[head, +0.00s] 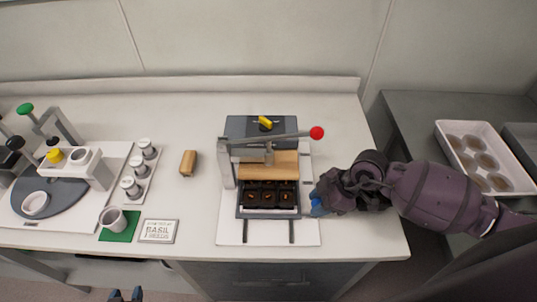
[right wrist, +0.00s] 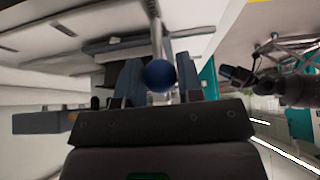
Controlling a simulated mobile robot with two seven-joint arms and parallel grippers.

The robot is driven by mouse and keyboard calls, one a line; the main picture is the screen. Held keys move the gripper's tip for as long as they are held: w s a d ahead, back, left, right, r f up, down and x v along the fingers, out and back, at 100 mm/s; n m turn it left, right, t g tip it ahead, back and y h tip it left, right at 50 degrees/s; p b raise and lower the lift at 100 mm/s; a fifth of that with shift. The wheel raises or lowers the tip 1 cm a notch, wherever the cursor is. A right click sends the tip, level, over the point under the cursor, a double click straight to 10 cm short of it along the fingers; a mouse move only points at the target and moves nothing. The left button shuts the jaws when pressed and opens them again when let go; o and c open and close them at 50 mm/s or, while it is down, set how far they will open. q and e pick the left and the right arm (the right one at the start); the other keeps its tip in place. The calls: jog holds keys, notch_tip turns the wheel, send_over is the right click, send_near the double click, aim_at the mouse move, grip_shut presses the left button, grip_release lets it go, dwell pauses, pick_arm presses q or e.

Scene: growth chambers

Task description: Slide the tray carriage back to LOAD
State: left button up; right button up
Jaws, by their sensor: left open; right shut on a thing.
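The tray carriage (head: 268,213) is a dark frame holding a tray of black cells with small orange-brown contents. It sits on a white base with two dark rails, its rear partly hidden under the wooden plate (head: 268,163) of the press. A blue knob (right wrist: 158,76) is at the carriage's right side. My right gripper (head: 318,204) is shut on this knob; in the right wrist view the knob lies between its two fingers (right wrist: 160,85). My left gripper (head: 126,296) is open and empty at the bottom edge, in front of the bench. No LOAD mark is readable.
The press has a lever with a red ball (head: 317,133) above the carriage. Bare rails (head: 291,232) show in front of it. Left are a brown block (head: 188,162), a cup (head: 112,219), a seed card (head: 159,231) and several jars. A white tray (head: 515,184) stands at right.

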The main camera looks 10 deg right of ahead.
jog(key=shift+s+a, duration=0.25)
jog(key=shift+s, duration=0.7)
jog(key=shift+s+a, duration=0.2)
jog(key=shift+s, duration=0.75)
jog(key=shift+s+a, duration=0.25)
jog(key=shift+s, duration=0.7)
jog(key=o, duration=0.6)
jog(key=shift+w, duration=0.1)
jog(key=shift+o, duration=0.2)
notch_tip(320, 180, up, 8)
